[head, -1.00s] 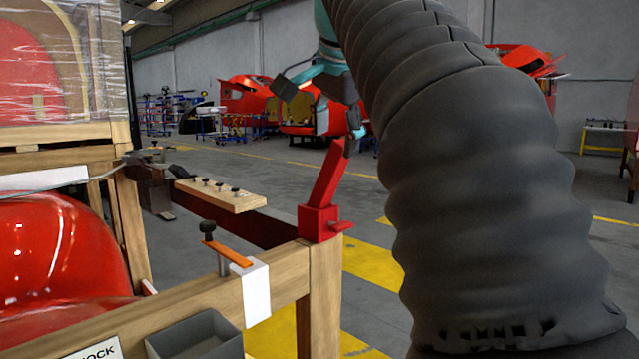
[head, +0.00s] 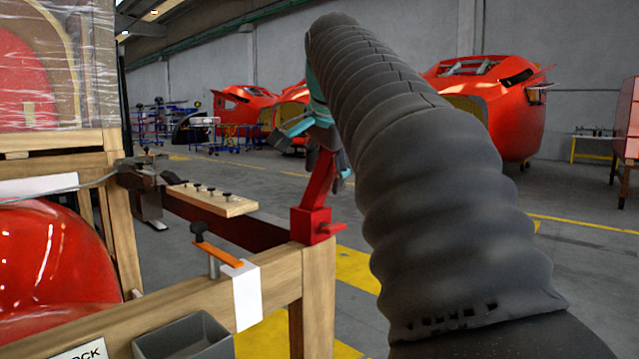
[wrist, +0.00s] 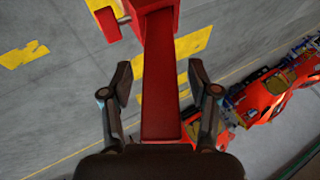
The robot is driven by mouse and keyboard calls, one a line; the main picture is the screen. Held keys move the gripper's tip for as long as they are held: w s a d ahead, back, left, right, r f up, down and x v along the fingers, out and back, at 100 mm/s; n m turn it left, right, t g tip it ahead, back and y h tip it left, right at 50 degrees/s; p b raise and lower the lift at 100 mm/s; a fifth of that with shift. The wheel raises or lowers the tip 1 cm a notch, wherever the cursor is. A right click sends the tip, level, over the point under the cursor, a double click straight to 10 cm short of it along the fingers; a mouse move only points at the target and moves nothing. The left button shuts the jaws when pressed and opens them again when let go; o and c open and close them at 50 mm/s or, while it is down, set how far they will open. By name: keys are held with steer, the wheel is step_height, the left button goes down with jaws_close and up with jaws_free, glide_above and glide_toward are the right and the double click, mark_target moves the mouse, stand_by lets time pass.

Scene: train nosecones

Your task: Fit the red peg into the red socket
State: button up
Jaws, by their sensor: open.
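A red bar (head: 319,181), which looks like the red peg, leans up from a red block (head: 312,225) on the corner post of a wooden frame. In the wrist view the bar (wrist: 163,85) runs between the two fingers, up to the block (wrist: 130,20). My gripper (wrist: 159,78) is open, with a gap on both sides of the bar. In the head view my gripper (head: 318,148) is at the bar's upper end, partly hidden by my arm. How the bar joins the block is unclear.
The wooden frame (head: 318,290) carries an orange-handled clamp (head: 217,254), a board with black knobs (head: 212,198) and a grey bin (head: 185,338). A red nosecone (head: 55,255) lies at the left. Open floor is beyond the post.

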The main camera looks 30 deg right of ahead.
jaws_close()
steer(key=shift+r, duration=0.15)
steer(key=shift+r+p, duration=0.3)
steer(key=shift+r, duration=0.3)
steer(key=r, duration=0.1)
steer(key=r+p, duration=0.1)
steer(key=r, duration=0.1)
steer(key=shift+s+d+r, duration=0.1)
steer(key=shift+d, duration=0.15)
steer(key=s+d+r+p, duration=0.1)
steer(key=s+d+r, duration=0.4)
steer(key=d, duration=0.4)
steer(key=shift+s+d+r, duration=0.3)
steer(key=shift+r, duration=0.4)
